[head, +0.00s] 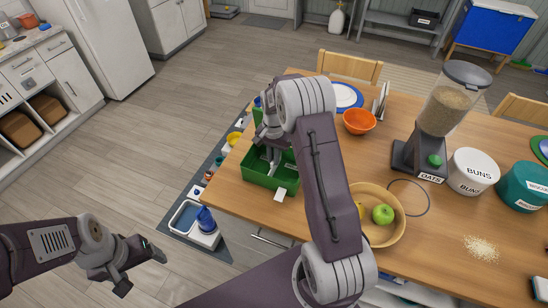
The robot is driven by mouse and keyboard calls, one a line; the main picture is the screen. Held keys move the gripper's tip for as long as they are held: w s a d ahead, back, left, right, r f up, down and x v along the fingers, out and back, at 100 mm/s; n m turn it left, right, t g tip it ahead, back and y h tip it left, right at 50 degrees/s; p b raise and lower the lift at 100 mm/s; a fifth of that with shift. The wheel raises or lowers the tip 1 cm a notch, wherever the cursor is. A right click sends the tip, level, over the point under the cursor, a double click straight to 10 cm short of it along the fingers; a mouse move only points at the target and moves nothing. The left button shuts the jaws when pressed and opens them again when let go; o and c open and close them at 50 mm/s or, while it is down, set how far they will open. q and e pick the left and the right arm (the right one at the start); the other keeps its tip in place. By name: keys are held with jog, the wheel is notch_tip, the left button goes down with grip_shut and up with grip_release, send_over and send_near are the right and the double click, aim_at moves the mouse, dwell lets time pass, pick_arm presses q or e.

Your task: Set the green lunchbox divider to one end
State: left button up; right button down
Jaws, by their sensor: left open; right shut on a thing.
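The green lunchbox (256,182) is an open box near the left end of the wooden table. A small pale tab shows at its front wall. My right gripper (272,155) points down into the box and is shut on the divider, which is mostly hidden by the gripper and arm. I cannot tell which end of the box the divider is nearer. My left gripper (143,270) is open and empty, low at the left, away from the table and over the floor.
On the wooden table (330,165) are an orange bowl (359,121), a wooden bowl (365,232) with a green apple (382,214), an oats dispenser (434,115) and a buns canister (473,171). A blue-and-white container (203,230) stands on a dark mat left of the table.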

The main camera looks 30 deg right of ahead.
dwell(0.5)
jog(key=c, duration=1.5)
grip_release()
jog(key=shift+r, duration=0.1)
notch_tip(320, 180, up, 9)
jog(key=shift+b, duration=0.6)
